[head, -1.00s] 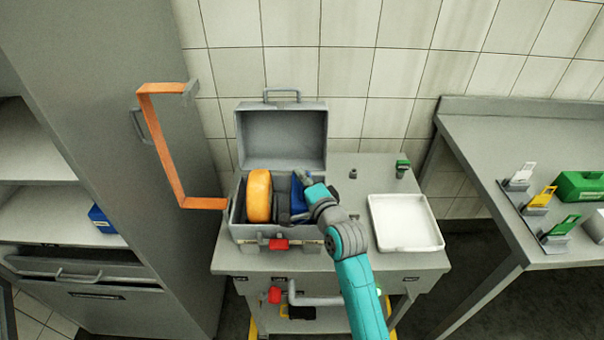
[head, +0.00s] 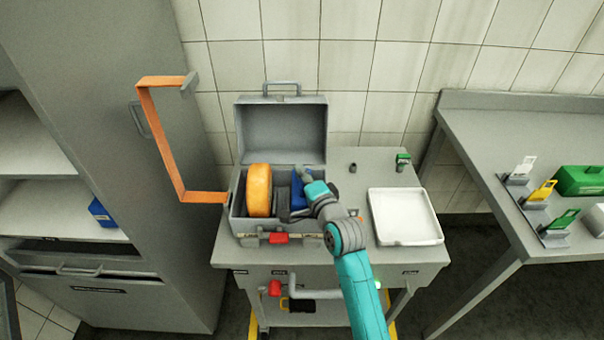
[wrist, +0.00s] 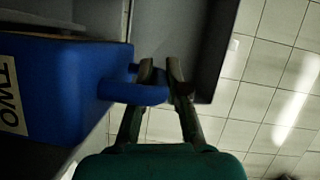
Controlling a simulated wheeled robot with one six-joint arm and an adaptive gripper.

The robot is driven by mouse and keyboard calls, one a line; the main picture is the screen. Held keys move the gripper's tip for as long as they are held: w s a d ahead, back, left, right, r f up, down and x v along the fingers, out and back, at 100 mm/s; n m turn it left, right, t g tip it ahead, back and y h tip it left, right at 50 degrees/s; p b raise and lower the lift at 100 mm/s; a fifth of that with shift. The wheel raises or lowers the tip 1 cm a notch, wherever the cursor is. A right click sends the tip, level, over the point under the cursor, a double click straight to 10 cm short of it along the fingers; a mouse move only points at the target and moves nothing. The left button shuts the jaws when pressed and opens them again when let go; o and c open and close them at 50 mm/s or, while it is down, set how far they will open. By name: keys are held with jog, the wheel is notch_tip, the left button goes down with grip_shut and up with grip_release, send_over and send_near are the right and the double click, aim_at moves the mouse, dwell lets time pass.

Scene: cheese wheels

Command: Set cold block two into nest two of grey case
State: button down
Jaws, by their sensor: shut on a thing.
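The grey case (head: 281,136) stands open on the cart, its lid raised at the back. An orange cheese wheel (head: 258,190) stands upright in its left part. A blue block (head: 300,186) is inside the right part of the case, partly hidden by my arm. In the wrist view the blue block (wrist: 55,85) carries a label reading TWO, and a blue handle sticks out from it. My gripper (wrist: 161,72) is shut on that handle; it also shows in the head view (head: 303,176) at the case's right side. The block's underside and the nest are hidden.
A white tray (head: 404,217) lies to the right on the cart top (head: 350,200). An orange bracket (head: 165,140) juts out left of the case. Another blue block (head: 101,213) sits on the left cabinet shelf. A right-hand bench holds tags and a green box (head: 580,181).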

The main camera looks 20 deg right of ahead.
jog(key=shift+f, duration=0.2)
dwell(0.3)
jog(key=c, duration=1.1)
grip_release()
jog(key=shift+f, duration=0.15)
jog(key=shift+s, duration=0.15)
jog(key=s+d+r, duration=0.1)
jog(key=s, duration=1)
jog(key=shift+s+d, duration=0.15)
jog(key=shift+s, duration=0.2)
